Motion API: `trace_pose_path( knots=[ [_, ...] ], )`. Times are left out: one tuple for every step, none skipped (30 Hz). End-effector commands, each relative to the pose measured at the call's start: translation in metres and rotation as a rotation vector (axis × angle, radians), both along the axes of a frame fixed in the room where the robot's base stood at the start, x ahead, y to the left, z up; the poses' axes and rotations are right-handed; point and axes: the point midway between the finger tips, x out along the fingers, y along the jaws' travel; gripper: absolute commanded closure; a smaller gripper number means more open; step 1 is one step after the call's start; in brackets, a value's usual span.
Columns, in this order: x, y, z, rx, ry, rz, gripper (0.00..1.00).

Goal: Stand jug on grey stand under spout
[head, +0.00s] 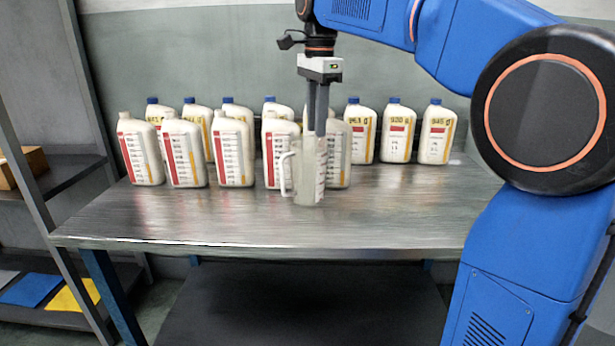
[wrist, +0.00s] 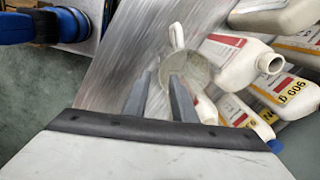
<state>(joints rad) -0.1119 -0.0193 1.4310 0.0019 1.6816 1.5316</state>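The jug (head: 308,180) is a clear, greyish measuring jug with a handle on its left side. It is upright over the front middle of the metal table, apparently standing on it. In the wrist view the jug (wrist: 200,67) shows its round open mouth, with the handle at the top. My gripper (head: 318,133) points straight down at the jug's rim. In the wrist view my gripper (wrist: 162,76) has its fingers apart, one over the mouth and one outside the rim. I cannot tell how deep they reach. The grey stand and the spout are not visible.
Several white bottles stand in rows behind the jug, some with blue caps (head: 396,130) and some open-topped (head: 184,150). The metal table (head: 200,215) is bare in front and to the left. A shelf rack (head: 40,190) stands at the left.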

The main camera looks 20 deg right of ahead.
Motion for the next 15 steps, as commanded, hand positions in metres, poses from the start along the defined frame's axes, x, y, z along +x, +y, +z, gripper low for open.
trace_pose_path(
  knots=[
    [-0.001,0.0,-0.009,-0.001,0.004,0.001,0.76],
    [0.0,0.0,-0.014,0.0,0.003,0.001,0.76],
    [0.0,0.0,-0.021,-0.001,0.004,0.001,0.76],
    [0.0,0.0,-0.027,-0.001,0.004,0.001,0.76],
    [0.001,0.0,-0.032,-0.001,0.004,0.002,0.76],
    [0.001,0.0,-0.039,-0.001,0.004,0.002,0.76],
    [0.001,0.0,-0.045,-0.001,0.004,0.002,0.76],
    [0.001,0.0,-0.05,-0.001,0.004,0.002,0.76],
    [0.002,0.0,-0.057,-0.001,0.004,0.002,0.76],
    [0.002,0.0,-0.062,-0.001,0.004,0.002,0.76],
    [0.002,0.0,-0.067,-0.001,0.004,0.002,0.76],
    [0.003,0.0,-0.075,-0.001,0.004,0.002,0.76],
    [0.003,0.0,-0.079,-0.001,0.003,0.003,0.76],
    [0.003,0.0,-0.084,-0.001,0.004,0.003,0.76],
    [0.003,0.001,-0.09,-0.001,0.003,0.003,0.76]
  ],
)
